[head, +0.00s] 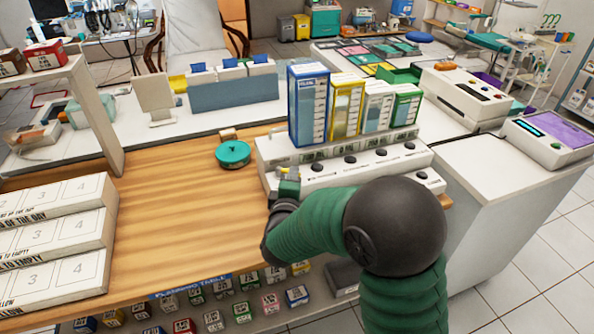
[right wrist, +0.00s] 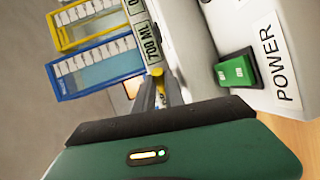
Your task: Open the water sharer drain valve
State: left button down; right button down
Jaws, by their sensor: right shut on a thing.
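The water sharer (head: 335,170) is a white unit with several dark knobs on its front and colored, graduated tanks on top. My right gripper (head: 287,182) is at the left end of its front. It is shut on a small yellow part, seemingly the drain valve handle (head: 283,169), mostly hidden by the fingers. In the right wrist view, the fingers (right wrist: 172,92) reach toward the unit, with a bit of yellow (right wrist: 157,82) between them. A green power switch (right wrist: 236,70) sits beside them. My left gripper is not in view.
A teal round lidded pot (head: 233,153) stands on the wooden table left of the unit. White numbered boxes (head: 55,240) stand at the left. The wooden tabletop (head: 170,210) between is clear. Several small boxes sit on a shelf below the front edge.

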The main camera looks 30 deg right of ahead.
aim_at(276, 182)
jog(key=a+m+g+h+p, duration=0.1)
jog(key=m+g+p, duration=0.1)
jog(key=p, duration=0.1)
jog(key=a+m+g+h+p, duration=0.1)
jog(key=m+g+h+p, duration=0.1)
jog(key=p, duration=0.2)
jog(key=a+m+g+h+p, duration=0.1)
jog(key=m+g+p, duration=0.1)
jog(key=p, duration=0.1)
jog(key=shift+w+a+r+g+h+p, duration=0.15)
jog(key=shift+w+g+h+p, duration=0.15)
jog(key=shift+h+p, duration=0.1)
jog(key=shift+w+a+f+m+g+h+p, duration=0.1)
jog(key=shift+a+m+g+h+p, duration=0.15)
jog(key=shift+m+g+p, duration=0.35)
jog(key=shift+w+a+f+m+g+h+p, duration=0.1)
jog(key=shift+a+m+g+h+p, duration=0.2)
jog(key=shift+m+g, duration=0.55)
jog(key=shift+g, duration=0.35)
jog(key=c, duration=1.8)
grip_release()
jog(key=shift+o, duration=0.5)
jog(key=shift+w+f, duration=0.1)
jog(key=shift+w, duration=0.1)
jog(key=shift+s, duration=0.1)
jog(key=v, duration=1.6)
jog(key=shift+a+b, duration=0.35)
jog(key=shift+a, duration=0.1)
